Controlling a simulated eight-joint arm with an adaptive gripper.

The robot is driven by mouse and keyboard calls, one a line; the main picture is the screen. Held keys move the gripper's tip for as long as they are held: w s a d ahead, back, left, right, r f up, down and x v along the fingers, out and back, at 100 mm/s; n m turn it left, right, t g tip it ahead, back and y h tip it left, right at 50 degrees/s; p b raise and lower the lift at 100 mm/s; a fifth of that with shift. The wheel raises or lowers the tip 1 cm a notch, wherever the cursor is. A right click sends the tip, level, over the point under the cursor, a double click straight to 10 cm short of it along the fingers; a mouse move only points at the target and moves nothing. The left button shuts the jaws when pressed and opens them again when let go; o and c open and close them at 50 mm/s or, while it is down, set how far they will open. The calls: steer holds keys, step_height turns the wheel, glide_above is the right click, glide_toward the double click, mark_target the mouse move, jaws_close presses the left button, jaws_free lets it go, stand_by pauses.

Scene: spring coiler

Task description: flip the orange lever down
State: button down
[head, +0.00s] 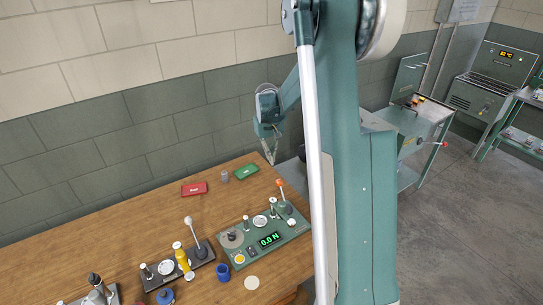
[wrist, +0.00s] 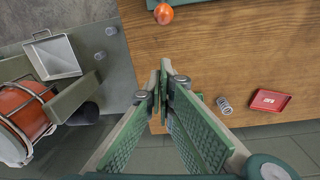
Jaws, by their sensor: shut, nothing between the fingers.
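The orange lever (head: 279,183) stands up at the back right of a green tester with a lit display (head: 270,239) on the wooden bench. In the wrist view its round orange knob (wrist: 163,14) is at the top edge, beyond my fingertips and apart from them. My gripper (head: 271,158) hangs above and behind the lever in the head view. In the wrist view my gripper (wrist: 164,88) has its two green fingers together at the tips, with nothing held. The lever's lower shaft is hidden in the wrist view.
A red tray (head: 194,189), a small spring (head: 225,176) and a green tray (head: 246,172) lie near the wall. Another lever stand (head: 196,236) and a yellow bottle (head: 182,257) are left of the tester. An orange drum (wrist: 20,122) and metal bin (wrist: 54,56) are off the bench.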

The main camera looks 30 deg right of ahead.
step_height(320, 180, down, 8)
steer(key=shift+s+a+r+p, duration=0.1)
steer(key=shift+s+r+p, duration=0.25)
steer(key=shift+s, duration=0.6)
steer(key=shift+s+a+r+p, duration=0.15)
steer(key=shift+s+r, duration=0.35)
steer(key=shift+s, duration=0.4)
steer(key=shift+d, duration=0.1)
steer(key=shift+s+r, duration=0.1)
steer(key=shift+s, duration=0.05)
